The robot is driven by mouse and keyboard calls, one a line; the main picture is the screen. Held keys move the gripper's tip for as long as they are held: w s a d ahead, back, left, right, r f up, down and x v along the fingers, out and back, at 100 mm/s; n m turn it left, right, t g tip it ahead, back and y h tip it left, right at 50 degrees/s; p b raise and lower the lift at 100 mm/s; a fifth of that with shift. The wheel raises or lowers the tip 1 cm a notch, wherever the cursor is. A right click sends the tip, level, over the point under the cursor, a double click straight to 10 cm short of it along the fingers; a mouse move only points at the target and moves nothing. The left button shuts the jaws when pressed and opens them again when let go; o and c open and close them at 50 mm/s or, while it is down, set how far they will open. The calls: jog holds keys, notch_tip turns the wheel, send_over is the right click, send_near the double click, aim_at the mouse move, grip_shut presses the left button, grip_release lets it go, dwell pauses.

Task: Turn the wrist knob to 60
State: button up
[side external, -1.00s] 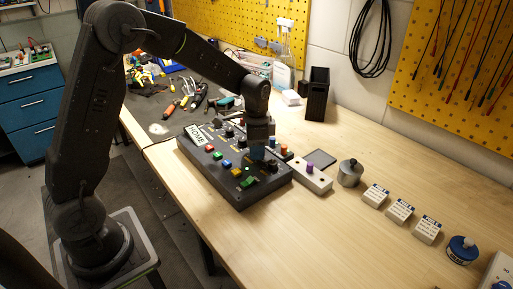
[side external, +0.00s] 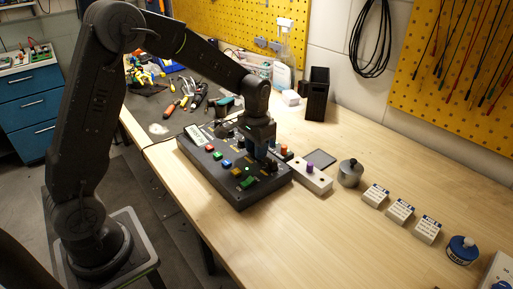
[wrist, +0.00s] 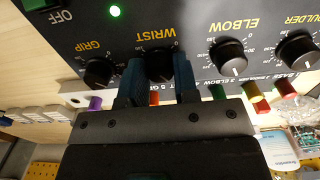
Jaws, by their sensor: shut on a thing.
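The wrist knob (wrist: 160,66) is black and sits under the yellow WRIST label on the dark control panel (wrist: 200,20). In the wrist view, the two blue fingers of my gripper (wrist: 157,72) are around the knob, one on each side, shut on it. The fingers cover part of its dial scale, and I cannot read the pointer. In the side view, my gripper (side external: 260,155) reaches straight down onto the panel (side external: 243,199), and the arm hides the knob there.
The grip knob (wrist: 98,72) and elbow knob (wrist: 230,60) flank the wrist knob closely. A green light (wrist: 115,11) is lit. Coloured buttons line the panel's front.

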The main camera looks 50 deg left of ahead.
jog(key=shift+n, duration=0.8)
jog(key=o, duration=0.9)
jog(key=shift+o, duration=0.2)
jog(key=shift+r, duration=0.1)
notch_tip(320, 180, up, 14)
jog(key=shift+s, duration=0.1)
